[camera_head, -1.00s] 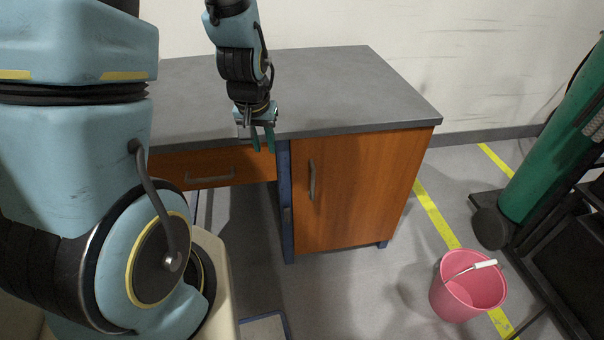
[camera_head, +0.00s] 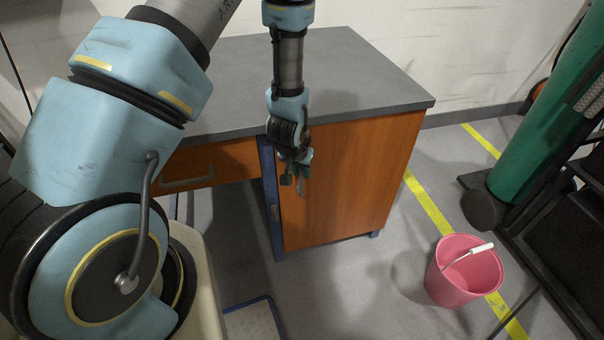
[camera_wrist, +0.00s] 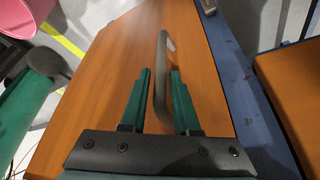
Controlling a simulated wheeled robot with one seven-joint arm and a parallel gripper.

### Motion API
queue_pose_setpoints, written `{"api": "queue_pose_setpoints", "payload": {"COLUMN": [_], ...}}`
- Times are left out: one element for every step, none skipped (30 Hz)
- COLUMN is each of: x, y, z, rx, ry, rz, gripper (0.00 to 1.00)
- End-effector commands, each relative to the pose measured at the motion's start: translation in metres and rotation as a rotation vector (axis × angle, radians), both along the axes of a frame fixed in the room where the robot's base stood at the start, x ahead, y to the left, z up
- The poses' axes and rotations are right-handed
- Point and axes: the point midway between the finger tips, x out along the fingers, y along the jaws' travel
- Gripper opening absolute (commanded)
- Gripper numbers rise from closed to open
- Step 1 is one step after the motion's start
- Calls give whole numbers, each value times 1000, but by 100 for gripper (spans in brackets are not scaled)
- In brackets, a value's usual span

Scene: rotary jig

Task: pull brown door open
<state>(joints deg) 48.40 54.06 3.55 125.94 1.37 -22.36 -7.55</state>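The brown door (camera_head: 352,178) of the desk cabinet is shut, flush with its blue frame. Its grey bar handle (camera_wrist: 161,75) shows in the wrist view, between the two green fingers of my gripper (camera_wrist: 160,75). The fingers are apart on either side of the handle, with a gap at the left finger and the right finger close by. I cannot tell whether the fingertips reach past the bar. In the head view my gripper (camera_head: 298,180) is in front of the door's upper left part and hides the handle.
A grey desktop (camera_head: 330,75) lies above the door, with a brown drawer (camera_head: 205,165) to its left. A pink bucket (camera_head: 463,272) stands on the floor at right. A green cylinder (camera_head: 545,120) on a dark cart is beyond it. The floor before the door is clear.

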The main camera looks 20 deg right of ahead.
Motion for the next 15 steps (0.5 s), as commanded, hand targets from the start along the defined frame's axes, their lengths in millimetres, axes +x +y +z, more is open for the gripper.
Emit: {"api": "queue_pose_setpoints", "payload": {"x": [2, 3, 4, 5, 6, 6, 7, 7, 7, 7, 8, 8, 8, 8, 8], "y": [-1, -2, -3, -4, -4, -5, -5, -6, -6, -6, -6, -6, -6, -6, -6], "z": [-7, -10, -14, -16, -17, -20, -21, -22, -23, -23, -23, -23, -23, -23, -23], "rx": [1, 1, 1, 1, 1, 1, 1, 1, 0, 0, 0, 0, 0, 0, 0], "ry": [2, 2, 2, 1, 1, 1, 1, 1, 0, 0, 0, 0, 0, 0, 0], "rz": [0, 0, 0, 0, 0, 0, 0, 0, 0, 0, 0, 0, 0, 0, 0], "gripper": [30, 30, 30, 30, 30, 30, 30, 30, 30, 30, 30, 30, 30, 30, 30]}}
